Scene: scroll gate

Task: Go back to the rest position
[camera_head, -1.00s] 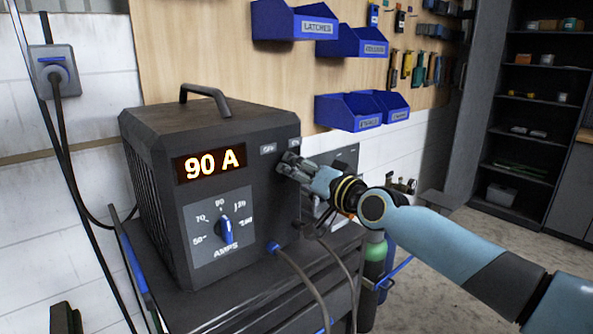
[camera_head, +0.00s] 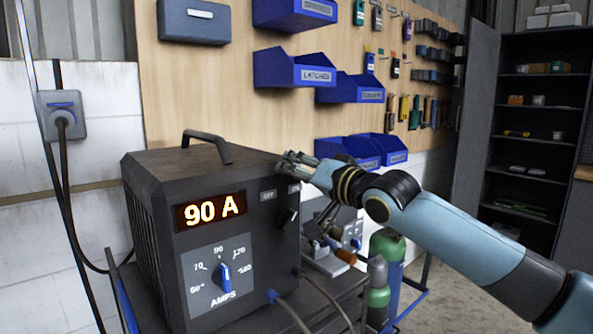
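My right gripper (camera_head: 291,164) is in front of the top right corner of the dark welding machine (camera_head: 160,225), just above its OFF and ON labels. Its fingers overlap in the picture, so I cannot tell whether they are open or shut; nothing shows in them. The power switch (camera_head: 287,217) on the front panel is below the gripper and apart from it. The lit display (camera_head: 210,211) reads 90 A. The blue amps dial (camera_head: 224,277) is below the display, pointing up near 90. My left gripper is not in view.
Blue wall bins (camera_head: 290,70) and hanging tools (camera_head: 410,112) are behind the arm. Green cylinders (camera_head: 385,252) stand right of the machine, below the arm. Dark shelves (camera_head: 535,140) are at the far right. A wall socket (camera_head: 62,115) with cables is at left.

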